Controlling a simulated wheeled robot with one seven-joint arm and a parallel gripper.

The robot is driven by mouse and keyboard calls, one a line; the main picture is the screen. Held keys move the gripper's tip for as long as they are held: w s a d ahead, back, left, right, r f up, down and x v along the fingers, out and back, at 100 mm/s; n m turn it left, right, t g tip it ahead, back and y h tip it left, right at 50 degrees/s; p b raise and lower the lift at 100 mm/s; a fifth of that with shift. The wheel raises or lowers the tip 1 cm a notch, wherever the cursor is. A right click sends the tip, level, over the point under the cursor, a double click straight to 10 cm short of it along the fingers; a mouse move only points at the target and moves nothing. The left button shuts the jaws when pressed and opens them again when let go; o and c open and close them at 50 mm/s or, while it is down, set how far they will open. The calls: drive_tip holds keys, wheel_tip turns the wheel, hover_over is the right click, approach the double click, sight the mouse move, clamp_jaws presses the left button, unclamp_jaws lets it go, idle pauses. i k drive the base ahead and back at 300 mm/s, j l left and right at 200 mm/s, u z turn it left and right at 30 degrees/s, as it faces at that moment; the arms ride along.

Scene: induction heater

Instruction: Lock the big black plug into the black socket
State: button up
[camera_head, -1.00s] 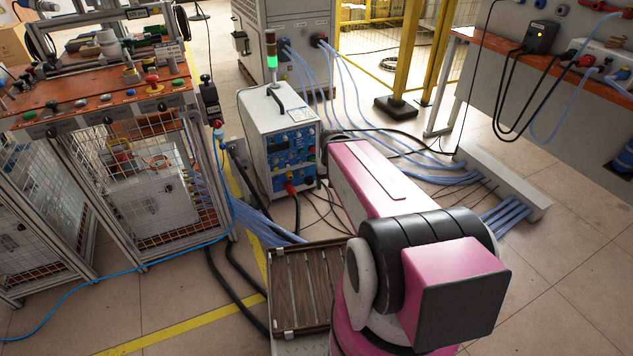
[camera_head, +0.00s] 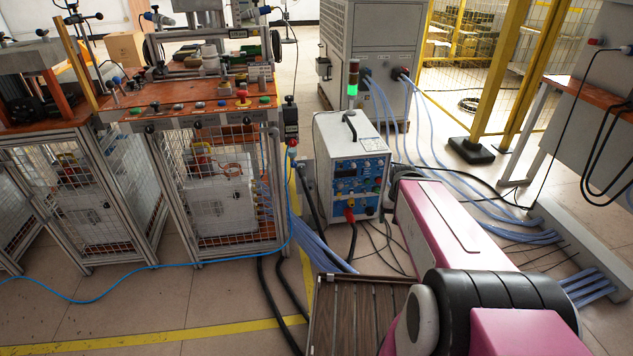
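The white and blue heater unit (camera_head: 350,165) stands on the floor near the middle of the view. A red plug (camera_head: 350,214) is on its lower front with a dark cable below. A thick black cable (camera_head: 312,200) runs along the unit's left side, with a dark end (camera_head: 302,170) at the grey post there. I cannot tell whether this end is the big black plug. I cannot make out the black socket for certain; my arm covers part of the unit's right side. My pink arm reaches from the lower right toward the unit, and my gripper does not show.
A caged workbench (camera_head: 190,110) with coloured buttons stands at left. A grey cabinet (camera_head: 370,60) with blue hoses is behind the heater. A yellow post (camera_head: 505,75) and an orange-topped table (camera_head: 590,95) are at right. Cables cross the floor; the left foreground is mostly clear.

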sight(302, 171)
drive_tip(key=j+z, duration=0.1)
drive_tip(key=j, duration=1.95)
